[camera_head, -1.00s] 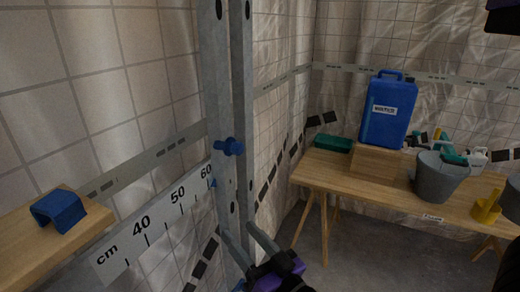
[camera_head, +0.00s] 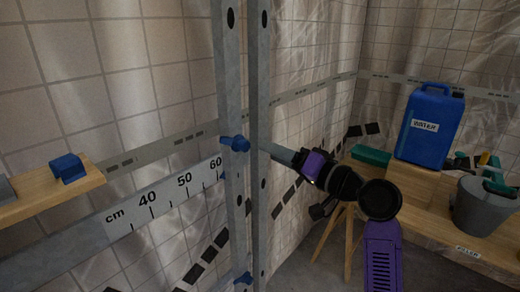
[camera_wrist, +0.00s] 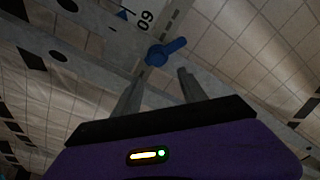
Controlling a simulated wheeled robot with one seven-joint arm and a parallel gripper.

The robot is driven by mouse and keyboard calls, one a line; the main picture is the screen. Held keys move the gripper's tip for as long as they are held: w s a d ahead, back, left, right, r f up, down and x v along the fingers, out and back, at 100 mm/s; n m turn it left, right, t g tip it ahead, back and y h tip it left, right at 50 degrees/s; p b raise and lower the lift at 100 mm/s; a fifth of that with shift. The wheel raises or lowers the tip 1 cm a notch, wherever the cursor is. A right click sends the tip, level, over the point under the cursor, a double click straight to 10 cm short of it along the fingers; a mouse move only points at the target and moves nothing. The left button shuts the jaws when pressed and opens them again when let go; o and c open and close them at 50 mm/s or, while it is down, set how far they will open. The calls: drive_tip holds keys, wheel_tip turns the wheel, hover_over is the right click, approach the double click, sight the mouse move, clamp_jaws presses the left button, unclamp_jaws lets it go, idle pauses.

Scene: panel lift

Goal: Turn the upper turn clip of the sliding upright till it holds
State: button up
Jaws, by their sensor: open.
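The upper turn clip (camera_head: 236,144) is blue and sits on the front of the grey metal sliding upright (camera_head: 231,80), just above the scale's 60 mark. Its lever lies roughly crosswise to the upright in the head view. My gripper (camera_head: 272,149) is right of the clip at about its height, its fingers partly hidden by the upright's right rail (camera_head: 264,90). In the wrist view the clip (camera_wrist: 165,51) lies just beyond the fingertips of my open gripper (camera_wrist: 159,79), apart from them, with nothing between the fingers. A lower blue clip (camera_head: 243,278) shows near the bottom edge.
A centimetre scale rail (camera_head: 165,195) runs behind the upright. A wooden shelf (camera_head: 50,195) with a blue block (camera_head: 67,168) is at left. At right a wooden table (camera_head: 430,222) holds a blue water canister (camera_head: 430,125), a green tray (camera_head: 371,156) and a grey bucket (camera_head: 480,207).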

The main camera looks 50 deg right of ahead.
sight(247, 147)
drive_tip(key=shift+w+a+f+p, duration=0.15)
drive_tip(key=shift+w+p, duration=0.15)
drive_tip(key=shift+w, duration=1)
drive_tip(key=shift+w+a+f+p, duration=0.15)
drive_tip(key=shift+w+p, duration=0.15)
drive_tip(key=shift+w, duration=1.05)
drive_tip(key=shift+w+a+f+p, duration=0.15)
drive_tip(key=shift+w+p, duration=0.15)
drive_tip(key=shift+w, duration=1)
clamp_jaws()
